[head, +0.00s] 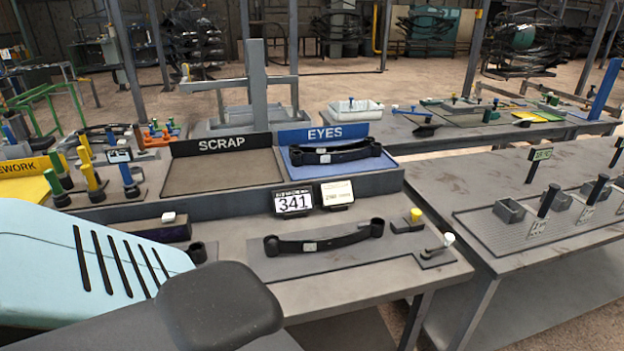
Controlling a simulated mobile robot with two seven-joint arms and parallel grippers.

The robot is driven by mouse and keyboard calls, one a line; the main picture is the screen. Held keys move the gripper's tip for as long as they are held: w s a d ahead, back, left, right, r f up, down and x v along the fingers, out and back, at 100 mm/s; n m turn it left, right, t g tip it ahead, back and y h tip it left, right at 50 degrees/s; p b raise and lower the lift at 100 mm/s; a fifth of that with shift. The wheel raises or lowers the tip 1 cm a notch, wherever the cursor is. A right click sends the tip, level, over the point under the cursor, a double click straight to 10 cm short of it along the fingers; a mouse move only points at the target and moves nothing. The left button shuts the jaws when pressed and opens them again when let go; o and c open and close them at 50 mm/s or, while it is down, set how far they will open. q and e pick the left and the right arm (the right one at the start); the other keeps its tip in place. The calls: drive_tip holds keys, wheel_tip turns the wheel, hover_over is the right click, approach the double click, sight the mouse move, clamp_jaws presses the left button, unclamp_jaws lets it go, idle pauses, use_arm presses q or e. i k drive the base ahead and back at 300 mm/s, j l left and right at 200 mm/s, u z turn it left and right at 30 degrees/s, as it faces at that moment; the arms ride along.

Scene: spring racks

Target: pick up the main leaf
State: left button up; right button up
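A dark leaf with a rolled eye at each end (325,242), which looks like the main leaf, lies on a dark mat on the near bench. A small pale label sits on it left of its middle. Similar dark eyed leaf pieces (335,152) lie in the blue EYES tray (390,165) behind it. My light-blue and dark grey arm parts fill the lower left, apart from the leaf in the picture. Neither of my grippers shows in the head view.
The SCRAP tray (222,172) looks empty. A display reading 341 (293,202) stands behind the leaf. A yellow-topped fixture (408,222) and a white-knobbed clamp (438,252) stand right of it. A bench with grey bins (508,211) is at right.

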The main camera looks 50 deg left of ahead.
sight(376, 228)
drive_tip(key=u, duration=1.5)
